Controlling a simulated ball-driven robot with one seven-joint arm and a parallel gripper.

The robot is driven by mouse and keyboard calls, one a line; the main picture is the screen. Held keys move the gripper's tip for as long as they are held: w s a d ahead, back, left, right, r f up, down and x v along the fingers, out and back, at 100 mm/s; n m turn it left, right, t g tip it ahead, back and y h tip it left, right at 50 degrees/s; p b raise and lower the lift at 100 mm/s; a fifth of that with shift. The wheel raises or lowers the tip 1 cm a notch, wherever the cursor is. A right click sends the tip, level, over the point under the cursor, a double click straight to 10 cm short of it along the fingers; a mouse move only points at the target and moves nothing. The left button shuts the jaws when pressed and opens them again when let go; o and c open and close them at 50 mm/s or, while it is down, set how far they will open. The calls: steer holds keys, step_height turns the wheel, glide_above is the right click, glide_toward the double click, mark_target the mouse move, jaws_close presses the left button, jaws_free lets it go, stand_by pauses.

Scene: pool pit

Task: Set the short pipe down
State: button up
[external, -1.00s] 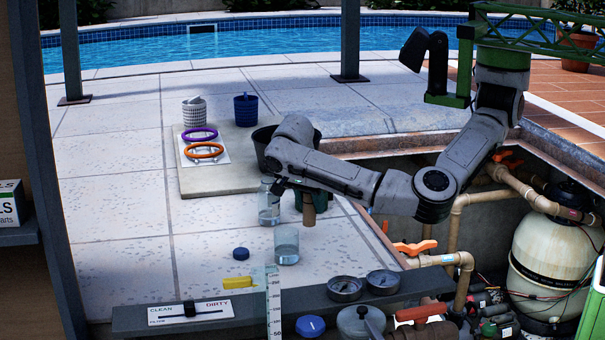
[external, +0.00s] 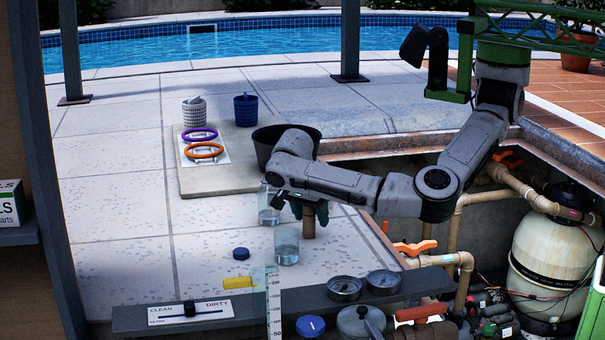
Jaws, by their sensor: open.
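The short pipe (external: 309,226) is a brown cylinder. It stands upright at the deck beside the pit, below the end of my arm. My gripper (external: 309,208) is open around or just above the pipe's upper end. The wrist hides that end, and I cannot tell whether the fingers touch it.
Two clear jars, one behind (external: 266,208) and one in front (external: 286,247), stand left of the pipe. A black bucket (external: 262,146) stands behind. The open pit with pipework (external: 465,215) lies to the right.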

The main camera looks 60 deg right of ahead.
steer(key=shift+r, duration=0.1)
steer(key=b+v, duration=0.2)
steer(key=v, duration=1)
steer(key=shift+b, duration=0.3)
